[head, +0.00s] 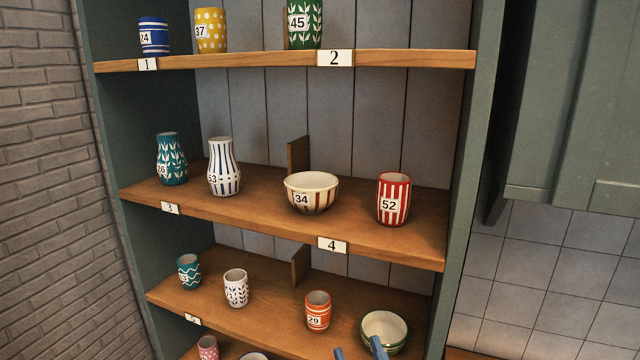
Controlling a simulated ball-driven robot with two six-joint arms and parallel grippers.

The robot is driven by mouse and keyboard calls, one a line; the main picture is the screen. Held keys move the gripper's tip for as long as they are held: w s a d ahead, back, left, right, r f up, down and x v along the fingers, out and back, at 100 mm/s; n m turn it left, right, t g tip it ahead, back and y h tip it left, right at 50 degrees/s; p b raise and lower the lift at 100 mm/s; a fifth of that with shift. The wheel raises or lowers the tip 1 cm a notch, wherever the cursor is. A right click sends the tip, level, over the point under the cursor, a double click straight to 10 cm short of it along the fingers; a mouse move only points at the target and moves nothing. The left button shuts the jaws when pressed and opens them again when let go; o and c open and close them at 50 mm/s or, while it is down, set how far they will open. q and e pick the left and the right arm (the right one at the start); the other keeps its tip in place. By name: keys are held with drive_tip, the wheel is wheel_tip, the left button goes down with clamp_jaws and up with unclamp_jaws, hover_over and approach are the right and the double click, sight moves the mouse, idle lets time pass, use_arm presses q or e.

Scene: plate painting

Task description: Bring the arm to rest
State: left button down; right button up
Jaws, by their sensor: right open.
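Only the two blue fingertips of my right gripper (359,350) show, at the bottom edge of the head view. They are apart, with nothing seen between them. The right fingertip overlaps the front of a cream bowl with a green rim (385,326) in the picture; I cannot tell whether they touch. The rest of the right arm is out of the frame. My left gripper is not in view.
A green shelf unit has wooden boards with numbered labels. The middle board (255,205) holds two vases, a bowl (312,192) and a red striped cup (393,200). An orange cup (317,310) stands lower. A brick wall (45,180) is at left, a cabinet (570,100) at right.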

drive_tip(key=s+d+f+m+g+h+b, duration=0.1)
drive_tip(key=s+d+f+m+g+h, duration=0.1)
drive_tip(key=s+d+f, duration=0.5)
drive_tip(key=s+d+f+m+g+h+b, duration=0.1)
drive_tip(key=s+d+f+m+g+h, duration=0.2)
drive_tip(key=s+d+f+h, duration=0.4)
drive_tip(key=s+d+f, duration=0.1)
drive_tip(key=s+f, duration=0.4)
drive_tip(key=f, duration=0.3)
drive_tip(key=shift+s+f+m+g+h, duration=0.2)
drive_tip(key=shift+f+m+g+h, duration=0.1)
drive_tip(key=shift+g, duration=0.1)
drive_tip(key=shift+c, duration=0.4)
